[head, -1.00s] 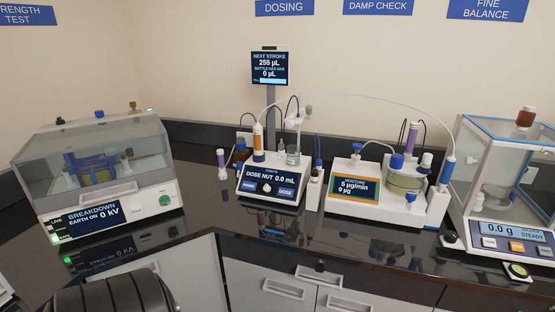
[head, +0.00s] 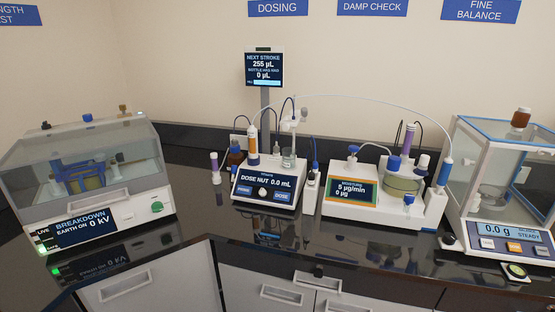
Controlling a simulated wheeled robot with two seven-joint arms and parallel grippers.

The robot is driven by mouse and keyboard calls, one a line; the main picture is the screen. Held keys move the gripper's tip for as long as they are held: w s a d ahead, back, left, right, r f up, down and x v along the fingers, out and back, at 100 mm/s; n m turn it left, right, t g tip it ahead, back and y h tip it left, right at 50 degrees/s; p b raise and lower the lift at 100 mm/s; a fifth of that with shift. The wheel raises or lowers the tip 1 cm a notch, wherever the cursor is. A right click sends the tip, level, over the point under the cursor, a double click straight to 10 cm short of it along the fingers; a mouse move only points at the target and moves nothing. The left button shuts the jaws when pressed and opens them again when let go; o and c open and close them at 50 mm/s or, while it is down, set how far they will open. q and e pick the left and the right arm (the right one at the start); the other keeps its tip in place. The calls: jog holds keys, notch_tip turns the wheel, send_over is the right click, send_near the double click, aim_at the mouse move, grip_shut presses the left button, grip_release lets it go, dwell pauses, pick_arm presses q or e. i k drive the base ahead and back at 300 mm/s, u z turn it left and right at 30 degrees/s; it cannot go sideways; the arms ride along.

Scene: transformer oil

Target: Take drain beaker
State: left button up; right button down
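A small clear glass beaker (head: 288,159) stands on the dosing unit (head: 264,188), below its thin nozzle arm. It is the only beaker I can make out, and it is too small to tell whether it holds liquid. The dosing unit's panel reads "DOSE NUT 0.0 mL". The display above it (head: 263,69) reads "NEXT STROKE 255 µL" and "BOTTLE HAS HAD 0 µL". Neither of my grippers is in the head view.
The breakdown tester (head: 88,190) stands at left, reading 0 kV. The moisture unit (head: 385,195) stands right of the doser, the glass balance (head: 505,190) at far right.

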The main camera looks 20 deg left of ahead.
aim_at(289, 161)
jog(key=i, duration=0.95)
jog(key=z, duration=0.05)
